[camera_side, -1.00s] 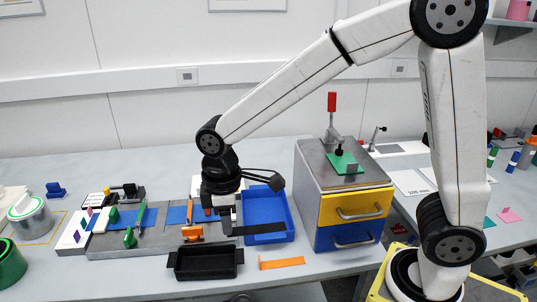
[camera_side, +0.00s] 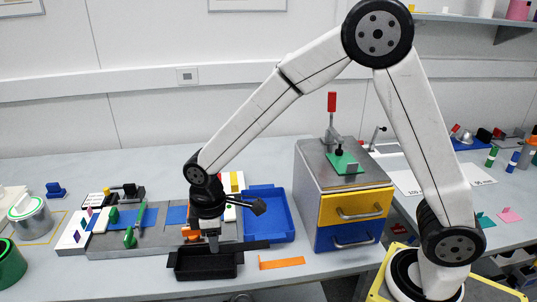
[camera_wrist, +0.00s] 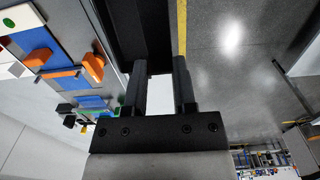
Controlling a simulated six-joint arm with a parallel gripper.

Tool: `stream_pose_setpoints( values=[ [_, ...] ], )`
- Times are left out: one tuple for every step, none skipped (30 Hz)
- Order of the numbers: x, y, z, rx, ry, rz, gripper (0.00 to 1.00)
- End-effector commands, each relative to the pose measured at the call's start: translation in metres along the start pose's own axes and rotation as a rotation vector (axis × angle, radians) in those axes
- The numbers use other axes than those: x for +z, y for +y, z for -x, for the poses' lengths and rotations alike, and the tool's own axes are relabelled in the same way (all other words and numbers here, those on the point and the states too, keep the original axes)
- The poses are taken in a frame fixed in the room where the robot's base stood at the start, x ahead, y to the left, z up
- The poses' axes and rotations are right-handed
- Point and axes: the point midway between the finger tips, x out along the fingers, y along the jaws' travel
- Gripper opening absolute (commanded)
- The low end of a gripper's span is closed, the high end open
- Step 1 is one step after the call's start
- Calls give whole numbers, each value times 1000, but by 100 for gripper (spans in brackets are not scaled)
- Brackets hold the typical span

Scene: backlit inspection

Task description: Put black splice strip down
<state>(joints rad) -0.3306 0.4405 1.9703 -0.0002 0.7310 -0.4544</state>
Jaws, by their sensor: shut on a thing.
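The black splice strip (camera_side: 254,245) is a long, thin, dark bar, held level in my gripper (camera_side: 213,244). Its right end sticks out past the black tray (camera_side: 206,267). My gripper is shut on the strip, right over the tray at the bench's front. In the side view the strip runs along the tray's back rim; I cannot tell whether it touches the rim. In the wrist view my gripper (camera_wrist: 159,75) has its two fingers pointing at a dark area, where strip and tray are hard to tell apart.
An empty blue tray (camera_side: 282,222) is at the right behind the strip. An orange strip (camera_side: 281,263) lies on the bench right of the black tray. A grey fixture plate (camera_side: 110,245) with blue, green and orange parts is at the left. A drawer cabinet (camera_side: 312,205) stands further right.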

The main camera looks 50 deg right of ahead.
Motion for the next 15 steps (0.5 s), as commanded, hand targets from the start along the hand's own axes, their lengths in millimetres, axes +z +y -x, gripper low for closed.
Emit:
stream_pose_setpoints(
  values=[
    [-6, 4, -4, -1, -1, 0, 0],
    [-9, 5, -6, -1, -2, 0, 0],
    [-14, 8, -8, 0, -1, 0, 0],
    [-17, 10, -10, -1, -1, -1, 0],
    [-20, 12, -11, 0, -1, -1, 0],
    [-25, 15, -14, -1, -1, -1, 0],
    [-28, 17, -16, 0, -1, -1, 0],
    [-32, 18, -17, 0, -1, -1, 0],
    [-36, 21, -20, 0, -1, -1, 0],
    [-40, 23, -21, 0, -1, -1, 0],
    [-43, 25, -23, -1, -1, -1, 0],
    [-47, 28, -25, 0, -1, -1, 0],
    [-50, 29, -28, -1, -2, -1, 0],
    [-52, 30, -32, -1, -2, -1, 0],
    [-55, 32, -36, -1, -3, -1, 0]
  ],
)
